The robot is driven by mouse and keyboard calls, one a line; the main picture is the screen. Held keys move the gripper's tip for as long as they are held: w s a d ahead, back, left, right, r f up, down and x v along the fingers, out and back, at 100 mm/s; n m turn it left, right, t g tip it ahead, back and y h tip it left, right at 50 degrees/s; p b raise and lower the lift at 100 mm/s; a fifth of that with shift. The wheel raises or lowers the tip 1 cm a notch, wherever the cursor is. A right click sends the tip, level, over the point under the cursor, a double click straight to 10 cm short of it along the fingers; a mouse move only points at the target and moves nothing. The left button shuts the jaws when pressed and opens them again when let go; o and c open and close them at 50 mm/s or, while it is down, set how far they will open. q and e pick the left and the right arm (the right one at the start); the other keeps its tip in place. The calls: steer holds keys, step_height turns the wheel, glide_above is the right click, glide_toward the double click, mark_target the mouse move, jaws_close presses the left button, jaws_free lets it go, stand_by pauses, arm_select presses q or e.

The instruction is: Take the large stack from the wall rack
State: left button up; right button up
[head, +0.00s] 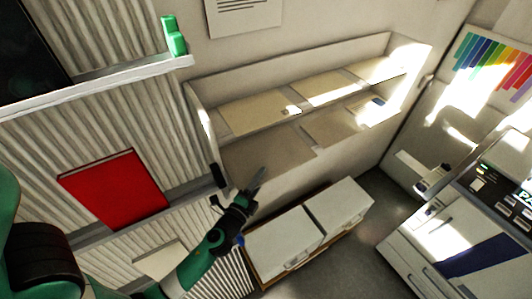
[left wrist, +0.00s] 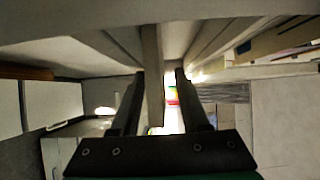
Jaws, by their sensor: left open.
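The pale wall rack (head: 290,65) has two shelf levels split into sections, seen in the head view. Flat tan sheets or stacks lie on it: a wide upper left one (head: 255,113), a lower left one (head: 265,155) and a lower middle one (head: 335,130). I cannot tell which is the large stack. My left gripper (head: 259,178) is open and empty, in front of the rack's lower left section. In the left wrist view its fingers (left wrist: 160,73) stand apart, with a pale upright edge (left wrist: 152,60) seen between them. Contact cannot be told. My right gripper is not in view.
White cabinets (head: 285,240) stand below the rack. A red panel (head: 115,188) and a shelf (head: 100,90) with a green object (head: 173,36) are on the left. A white machine (head: 440,235) stands at right. Grey floor (head: 345,240) is free between.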

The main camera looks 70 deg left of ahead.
arm_select(q)
jaws_close()
stand_by(1.3)
